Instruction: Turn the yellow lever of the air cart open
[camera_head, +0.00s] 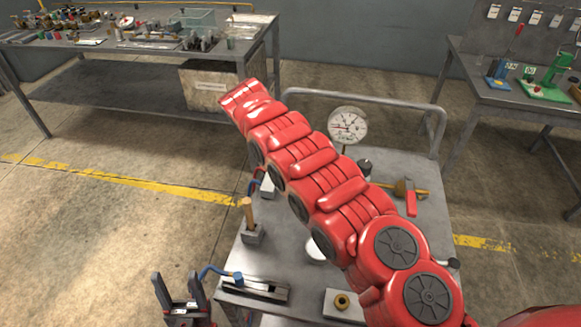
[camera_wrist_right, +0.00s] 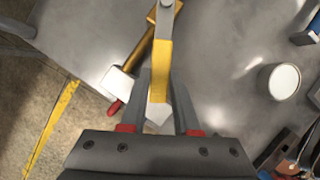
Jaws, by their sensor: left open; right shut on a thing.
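The air cart (camera_head: 400,165) is a grey metal trolley with a tube rail and a white round gauge (camera_head: 348,125). In the right wrist view, the yellow lever (camera_wrist_right: 162,62) is a flat bar running down from a grey round pivot over a brass fitting. My right gripper (camera_wrist_right: 160,92) is shut on its lower part, a finger on each side. In the head view my red right arm crosses the cart and hides that gripper; I cannot make out the lever there. My left gripper (camera_head: 180,292) is open and empty, low at the cart's left front side.
A brass fitting with a red handle (camera_head: 411,203) lies at the cart's right. A wooden-handled block (camera_head: 250,232) and a blue-hosed fitting (camera_head: 255,288) are at its left. A cluttered workbench (camera_head: 165,50) stands back left, another table (camera_head: 500,90) back right. Floor shows left of the cart.

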